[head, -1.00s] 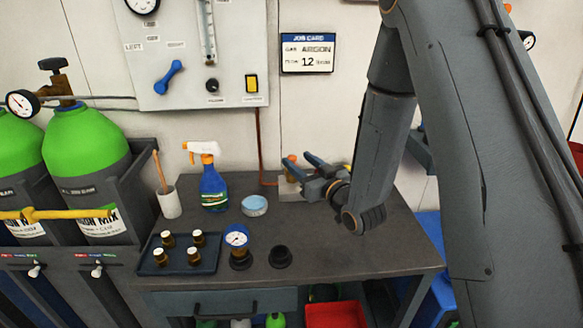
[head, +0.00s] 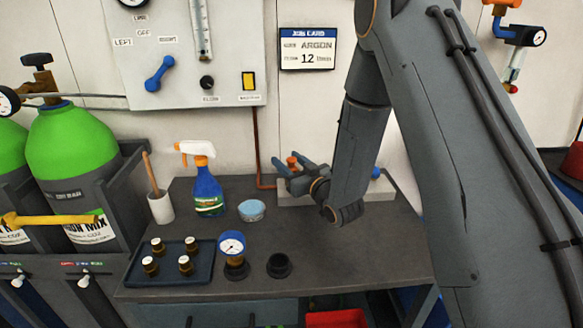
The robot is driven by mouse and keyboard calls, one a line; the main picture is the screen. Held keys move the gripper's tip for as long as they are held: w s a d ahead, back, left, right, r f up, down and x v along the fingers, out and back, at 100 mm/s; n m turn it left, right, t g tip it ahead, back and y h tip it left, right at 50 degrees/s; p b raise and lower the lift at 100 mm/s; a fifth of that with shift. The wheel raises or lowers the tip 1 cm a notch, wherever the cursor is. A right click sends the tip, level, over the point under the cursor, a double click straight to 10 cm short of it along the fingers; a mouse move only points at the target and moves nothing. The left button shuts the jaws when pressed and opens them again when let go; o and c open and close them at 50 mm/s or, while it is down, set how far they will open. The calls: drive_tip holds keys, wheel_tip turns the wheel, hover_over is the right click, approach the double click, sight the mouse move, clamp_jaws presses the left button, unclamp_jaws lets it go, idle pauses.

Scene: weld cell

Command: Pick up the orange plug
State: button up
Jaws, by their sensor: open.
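The orange plug (head: 292,162) shows as a small orange top at the back of the dark bench, close to the wall. My gripper (head: 281,172) is open, with its blue-grey fingers at the plug in the picture. Whether the fingers stand around the plug or only in front of it I cannot tell. The plug's lower part is hidden behind the gripper. A pale block (head: 282,197) shows below and behind the gripper.
On the bench (head: 345,262) stand a spray bottle (head: 207,188), a blue-lidded tin (head: 252,210), a gauge (head: 232,247), a black ring (head: 279,265) and a tray (head: 140,277) of brass fittings. A copper pipe (head: 256,145) runs down the wall. The bench's front right is clear.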

drive_tip(key=shift+x, duration=1.05)
drive_tip(key=c, duration=1.1)
drive_tip(key=shift+r, duration=0.1)
